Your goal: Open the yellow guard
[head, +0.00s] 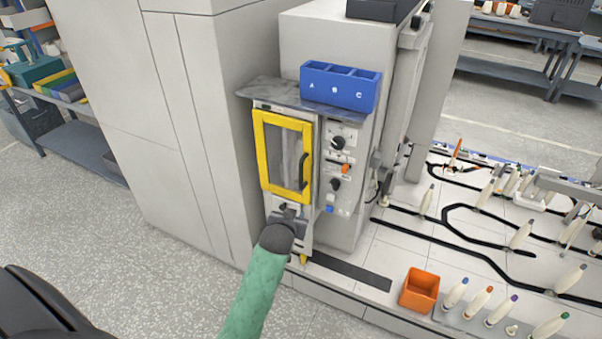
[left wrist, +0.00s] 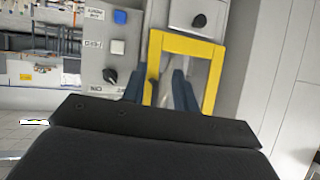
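The yellow guard (head: 263,160) is a framed door with a clear window on the front of the grey machine. It looks closed, flush with the machine front. A dark curved handle (head: 303,171) sits on its right side. My left gripper (head: 288,210) is in front of the guard's lower edge, below the handle. In the left wrist view, which looks upside down, the guard's yellow frame (left wrist: 188,44) shows beyond my left gripper (left wrist: 160,88). Its two dark blue fingers are apart with nothing seen held between them. The handle cannot be made out there. My right gripper is not in view.
A control panel (head: 340,165) with knobs and buttons is right of the guard. A blue bin marked A, B, C (head: 340,88) stands on the grey shelf (head: 268,90) above. An orange box (head: 419,290) and several bobbins are on the white deck at right. Open floor lies left.

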